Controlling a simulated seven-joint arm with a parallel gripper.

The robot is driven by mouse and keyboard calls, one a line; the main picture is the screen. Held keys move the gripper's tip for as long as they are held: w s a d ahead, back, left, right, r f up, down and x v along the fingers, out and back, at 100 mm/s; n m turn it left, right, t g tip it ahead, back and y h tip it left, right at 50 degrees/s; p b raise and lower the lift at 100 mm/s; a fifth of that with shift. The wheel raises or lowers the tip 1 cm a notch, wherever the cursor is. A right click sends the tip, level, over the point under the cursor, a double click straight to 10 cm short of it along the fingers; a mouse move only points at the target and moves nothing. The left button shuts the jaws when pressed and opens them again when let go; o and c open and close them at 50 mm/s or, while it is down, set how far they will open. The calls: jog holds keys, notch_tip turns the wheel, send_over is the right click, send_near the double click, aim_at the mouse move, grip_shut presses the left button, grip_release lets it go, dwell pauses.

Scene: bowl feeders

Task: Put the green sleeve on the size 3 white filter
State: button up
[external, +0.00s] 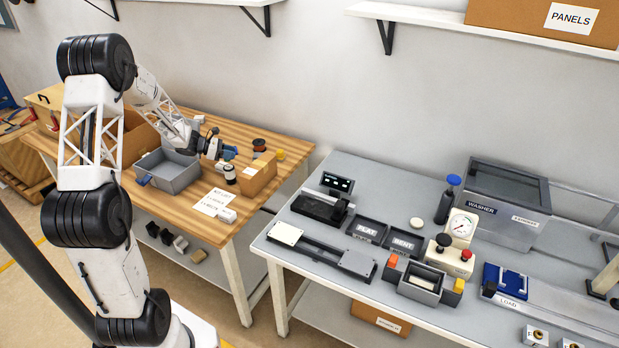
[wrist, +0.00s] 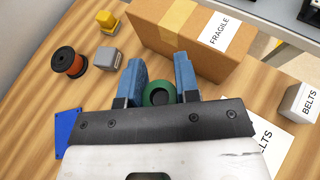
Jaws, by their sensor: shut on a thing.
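The green sleeve (wrist: 148,93) is a round, ring-like piece with a dark middle. It sits between the two blue fingers of my gripper (wrist: 158,84), which is shut on it. In the external view my gripper (external: 229,154) is low over the wooden table, left of the cardboard box. A small upright white cylinder with dark bands (external: 230,175), which looks like the white filter, stands just below the fingers. Its size number cannot be read. In the wrist view the filter is hidden, and I cannot tell whether the sleeve touches it.
A cardboard box (wrist: 165,35) marked FRAGILE stands close beyond the fingers. A grey bin (external: 168,174) is to the left. A BELTS box (wrist: 300,103) and a white card (external: 213,202) lie near the front. A dark-and-orange spool (wrist: 68,62) and grey block (wrist: 107,60) stand further off.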

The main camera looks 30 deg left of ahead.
aim_at(232, 167)
jog(key=shift+f, duration=1.75)
jog(key=shift+f, duration=0.1)
jog(key=o, duration=0.9)
jog(key=shift+v, duration=6.05)
